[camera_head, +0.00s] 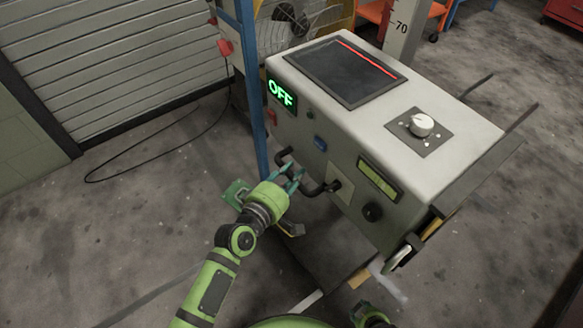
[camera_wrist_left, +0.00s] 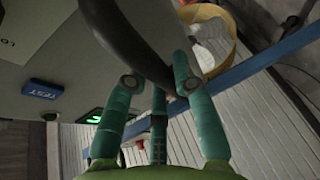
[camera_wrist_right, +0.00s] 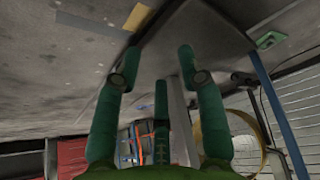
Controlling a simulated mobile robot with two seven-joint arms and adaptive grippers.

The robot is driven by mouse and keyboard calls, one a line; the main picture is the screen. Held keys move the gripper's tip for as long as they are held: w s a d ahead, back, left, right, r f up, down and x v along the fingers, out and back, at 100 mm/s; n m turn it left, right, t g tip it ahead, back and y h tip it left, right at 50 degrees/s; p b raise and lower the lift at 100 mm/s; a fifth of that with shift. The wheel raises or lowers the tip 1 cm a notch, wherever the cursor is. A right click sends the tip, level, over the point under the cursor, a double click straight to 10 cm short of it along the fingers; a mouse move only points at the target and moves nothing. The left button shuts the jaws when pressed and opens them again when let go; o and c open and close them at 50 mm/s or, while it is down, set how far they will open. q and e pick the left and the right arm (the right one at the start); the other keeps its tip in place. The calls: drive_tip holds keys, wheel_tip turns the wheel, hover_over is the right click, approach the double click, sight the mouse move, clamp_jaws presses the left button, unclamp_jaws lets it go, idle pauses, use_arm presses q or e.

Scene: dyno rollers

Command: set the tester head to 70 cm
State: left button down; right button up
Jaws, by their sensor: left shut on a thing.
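The tester head is a grey box (camera_head: 340,130) with a dark screen, a white dial, and a green "OFF" display (camera_head: 282,93). A dark bar handle (camera_head: 318,189) runs along its front. My left gripper (camera_head: 294,182) is shut on this handle; the left wrist view shows the handle (camera_wrist_left: 137,40) between my fingers (camera_wrist_left: 158,80). Behind the box stands a grey scale post (camera_head: 405,40) marked "70"; the rest of its scale is hidden. My right gripper (camera_wrist_right: 160,70) is open with nothing between its fingers. Only a bit of it shows at the bottom of the head view.
A blue upright (camera_head: 250,90) stands at the box's left corner, with a wire-guarded fan (camera_head: 300,30) behind. A black cable (camera_head: 150,150) lies on the floor beside a roller shutter (camera_head: 100,60). Open floor (camera_head: 120,230) lies to the left.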

use_arm(q)
wheel_tip(320, 180, down, 3)
drive_tip(key=shift+f+b, duration=0.15)
drive_tip(key=shift+b, duration=0.45)
use_arm(e)
drive_tip(key=shift+s+a+f+g, duration=0.15)
drive_tip(key=shift+s+a+g, duration=0.1)
drive_tip(key=shift+a+g, duration=0.2)
use_arm(q)
drive_tip(key=c, duration=1)
unclamp_jaws()
use_arm(e)
drive_tip(key=shift+d, duration=0.1)
use_arm(q)
drive_tip(key=shift+s, duration=0.1)
drive_tip(key=v, duration=1.2)
